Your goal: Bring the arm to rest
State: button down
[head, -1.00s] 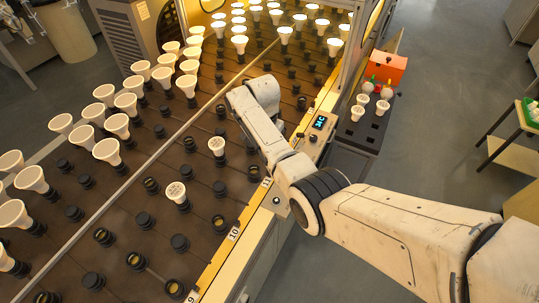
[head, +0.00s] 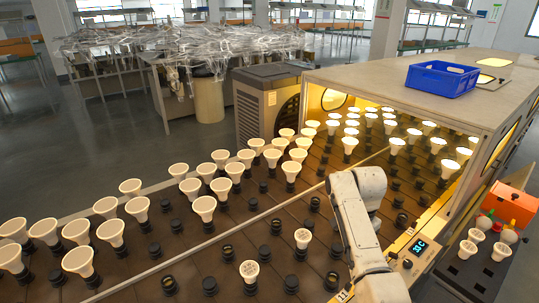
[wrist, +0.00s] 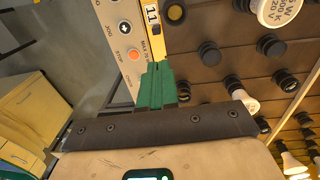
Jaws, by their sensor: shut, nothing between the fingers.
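My arm (head: 352,225) reaches from the bottom edge of the head view over the front edge of the bulb rack, bent at its far end. In the head view the fingers are hidden behind the arm. In the wrist view my gripper (wrist: 157,85) shows green fingers pressed together, with nothing between them.
The dark rack (head: 215,250) holds several white bulbs and empty sockets, with lit bulbs under a hood. A control box (head: 417,246) stands right of the arm. A blue crate (head: 441,80) sits on the hood. A bulb tray (head: 470,272) and orange box (head: 509,204) are at right.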

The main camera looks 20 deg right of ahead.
jog(key=s+a+f+n, duration=0.3)
jog(key=s+f, duration=0.2)
jog(key=s, duration=0.3)
jog(key=s+a+f+n, duration=0.3)
jog(key=s+a+f, duration=0.15)
jog(key=s, duration=0.45)
jog(key=s+a+r+n, duration=0.1)
jog(key=s+a+n, duration=0.1)
jog(key=s, duration=0.8)
jog(key=s+a+r+n+t, duration=0.1)
jog(key=s+n, duration=0.4)
jog(key=s, duration=0.5)
jog(key=shift+a+r+t, duration=0.3)
jog(key=shift+a, duration=0.2)
jog(key=c, duration=1.8)
grip_release()
